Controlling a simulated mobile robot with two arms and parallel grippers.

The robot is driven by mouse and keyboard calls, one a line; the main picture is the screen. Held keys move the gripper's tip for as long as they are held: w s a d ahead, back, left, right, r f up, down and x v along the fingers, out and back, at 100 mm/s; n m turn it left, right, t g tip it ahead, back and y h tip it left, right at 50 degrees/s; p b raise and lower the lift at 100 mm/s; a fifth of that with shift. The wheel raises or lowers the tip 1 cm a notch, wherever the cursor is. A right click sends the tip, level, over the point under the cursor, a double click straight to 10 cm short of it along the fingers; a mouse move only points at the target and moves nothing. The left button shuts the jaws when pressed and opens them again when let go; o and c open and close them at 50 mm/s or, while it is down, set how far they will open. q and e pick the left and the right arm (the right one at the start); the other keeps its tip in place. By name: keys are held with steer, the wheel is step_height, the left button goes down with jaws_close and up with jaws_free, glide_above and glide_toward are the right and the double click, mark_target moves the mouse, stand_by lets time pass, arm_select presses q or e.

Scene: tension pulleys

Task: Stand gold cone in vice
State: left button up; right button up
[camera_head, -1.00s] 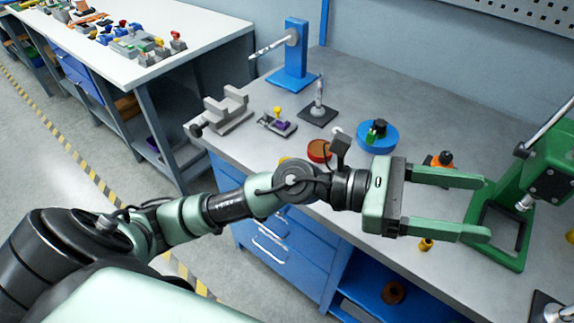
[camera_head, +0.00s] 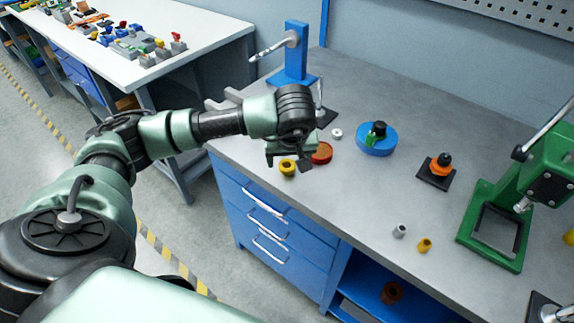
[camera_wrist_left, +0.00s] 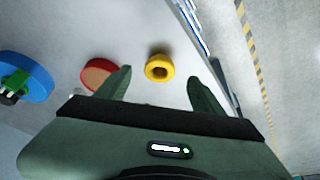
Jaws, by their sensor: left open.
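A yellow, flared piece with a hole in its top, apparently the gold cone (camera_head: 288,168), stands near the bench's front edge. It also shows in the left wrist view (camera_wrist_left: 159,68), beyond the fingertips and between their lines. My left gripper (camera_head: 289,152) points down close above and behind it, open and empty; its fingers show apart in the left wrist view (camera_wrist_left: 158,88). I see no contact with the cone. The grey vice (camera_head: 228,97) is at the bench's left end, mostly hidden behind my left arm. My right gripper is out of view.
A red disc (camera_head: 321,153) lies right beside the cone, with a blue round base (camera_head: 376,140) farther right. A small grey piece (camera_head: 399,231) and a small gold piece (camera_head: 424,245) stand near the front edge. A green press (camera_head: 493,225) is at right.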

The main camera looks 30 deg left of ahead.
mark_target(287, 163)
arm_select(q)
steer(key=p+x, duration=0.1)
steer(key=x, duration=0.3)
steer(key=shift+w+a+f, duration=0.1)
steer(key=shift+w, duration=0.05)
jaws_close()
